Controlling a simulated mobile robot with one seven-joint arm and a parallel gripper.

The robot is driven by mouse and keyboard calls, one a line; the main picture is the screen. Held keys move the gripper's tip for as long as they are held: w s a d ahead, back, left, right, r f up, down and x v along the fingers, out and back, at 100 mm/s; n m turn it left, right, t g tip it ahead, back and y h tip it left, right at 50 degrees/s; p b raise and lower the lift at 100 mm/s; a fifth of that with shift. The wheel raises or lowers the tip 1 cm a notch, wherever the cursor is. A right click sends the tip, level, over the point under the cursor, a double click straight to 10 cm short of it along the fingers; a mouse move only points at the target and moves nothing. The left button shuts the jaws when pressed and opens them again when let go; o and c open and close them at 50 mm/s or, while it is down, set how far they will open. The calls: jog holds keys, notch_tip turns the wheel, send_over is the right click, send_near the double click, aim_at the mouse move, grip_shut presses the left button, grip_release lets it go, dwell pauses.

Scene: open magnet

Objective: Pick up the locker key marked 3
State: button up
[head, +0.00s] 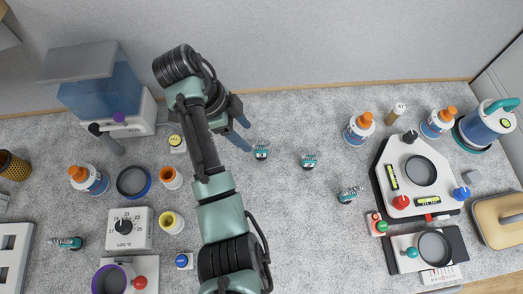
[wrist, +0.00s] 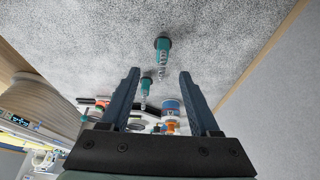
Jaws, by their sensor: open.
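Several small teal pieces with a dark end and a pale coiled or toothed part lie on the grey speckled surface. In the head view one teal piece (head: 261,150) lies just right of my gripper, a second teal piece (head: 309,160) farther right, a third (head: 350,194) beyond it, and a fourth (head: 68,243) at far left. Their markings are too small to read, so I cannot tell which is the key marked 3. My gripper (head: 247,136) is open and empty. In the wrist view two teal pieces (wrist: 163,54) (wrist: 146,84) show between the spread fingers (wrist: 159,77).
A water tank (head: 95,85) stands at the back left. Orange-capped bottles (head: 359,128) (head: 90,180) stand on both sides. A white device (head: 415,175) sits at right, and a dial box (head: 129,227) at left. The surface around the middle teal pieces is clear.

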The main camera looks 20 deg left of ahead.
aim_at(259, 147)
jog(key=p+x, duration=0.1)
jog(key=x, duration=0.4)
jog(key=p+x, duration=0.1)
jog(key=x, duration=0.4)
jog(key=shift+w+f, duration=0.2)
jog(key=shift+w, duration=0.05)
grip_shut()
